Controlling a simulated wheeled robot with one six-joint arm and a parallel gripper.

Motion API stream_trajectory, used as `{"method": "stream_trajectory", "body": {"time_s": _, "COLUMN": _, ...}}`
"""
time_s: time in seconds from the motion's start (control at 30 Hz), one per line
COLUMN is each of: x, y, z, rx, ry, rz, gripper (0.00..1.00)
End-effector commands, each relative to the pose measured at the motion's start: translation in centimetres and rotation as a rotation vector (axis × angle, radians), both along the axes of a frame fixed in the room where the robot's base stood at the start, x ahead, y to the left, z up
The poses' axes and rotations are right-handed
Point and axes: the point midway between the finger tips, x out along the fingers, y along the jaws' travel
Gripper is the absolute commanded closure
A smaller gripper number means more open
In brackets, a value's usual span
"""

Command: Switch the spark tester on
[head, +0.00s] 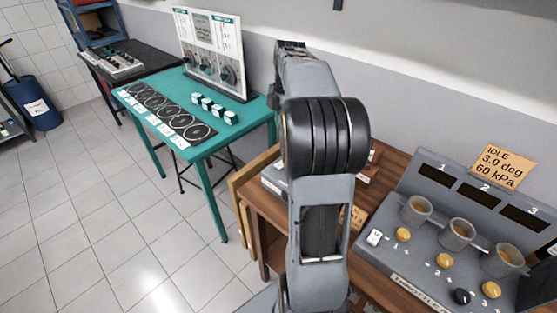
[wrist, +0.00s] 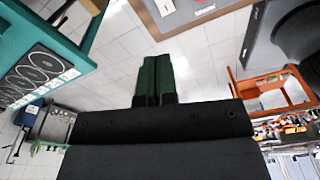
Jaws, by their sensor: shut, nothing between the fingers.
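A label reading "SPARK" (wrist: 204,12) shows on the brown bench edge at the top of the wrist view. A grey box (wrist: 176,20) lies beside it, cut off by the frame's top edge. In the head view a grey unit (head: 273,178) on the wooden bench is mostly hidden behind my arm. I cannot tell for certain that it is the spark tester, and no switch on it is clear. My gripper (wrist: 155,82) shows dark green fingers, closed together and empty, apart from the bench and over the floor in the wrist view.
A grey console (head: 400,262) with three cups, yellow knobs and a white switch stands at the right of the wooden bench (head: 268,212). A teal table (head: 215,145) with discs and a gauge board (head: 212,55) stands left. Tiled floor (head: 100,220) is clear.

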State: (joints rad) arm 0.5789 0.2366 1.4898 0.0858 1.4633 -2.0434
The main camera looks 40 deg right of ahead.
Motion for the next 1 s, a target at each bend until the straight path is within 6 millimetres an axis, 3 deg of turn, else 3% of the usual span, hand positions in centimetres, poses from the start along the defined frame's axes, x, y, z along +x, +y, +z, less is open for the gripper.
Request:
{"method": "stream_trajectory", "body": {"time_s": 0.3, "x": -0.5, "y": 0.4, "z": 0.2, "rx": 0.024, "ry": -0.001, "rz": 0.27, "gripper": 1.0}}
{"method": "stream_trajectory", "body": {"time_s": 0.77, "x": -0.5, "y": 0.4, "z": 0.1, "rx": 0.024, "ry": -0.004, "rz": 0.297, "gripper": 1.0}}
{"method": "stream_trajectory", "body": {"time_s": 1.0, "x": -0.6, "y": 0.7, "z": -1.9, "rx": 0.026, "ry": -0.001, "rz": 0.297, "gripper": 1.0}}
